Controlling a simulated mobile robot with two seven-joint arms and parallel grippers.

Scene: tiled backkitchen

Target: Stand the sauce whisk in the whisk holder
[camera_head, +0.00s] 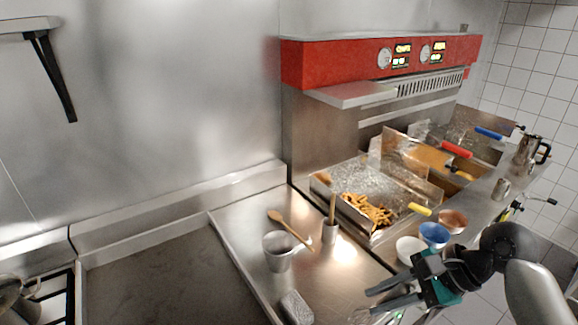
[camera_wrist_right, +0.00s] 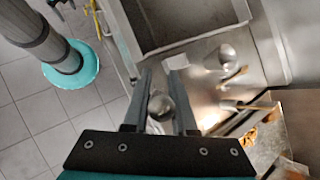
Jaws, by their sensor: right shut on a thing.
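My right gripper (camera_head: 371,300) is at the lower right of the head view, in front of the counter's near edge. It is shut on the sauce whisk, whose wire loops (camera_head: 360,316) show faintly below the fingertips. In the right wrist view the whisk's round wire end (camera_wrist_right: 160,107) shows between the fingers (camera_wrist_right: 161,75); its handle is hidden. A wide steel cup (camera_head: 278,252) stands upright on the counter, apart from the gripper. A narrow steel cylinder (camera_head: 329,233) beside it holds a wooden handle. I cannot tell for certain which is the whisk holder. My left gripper is out of view.
A wooden spoon (camera_head: 290,229) lies behind the wide cup. White (camera_head: 409,250), blue (camera_head: 434,234) and copper (camera_head: 453,221) bowls stand near my right gripper. A fryer basket (camera_head: 372,226) with fries is behind.

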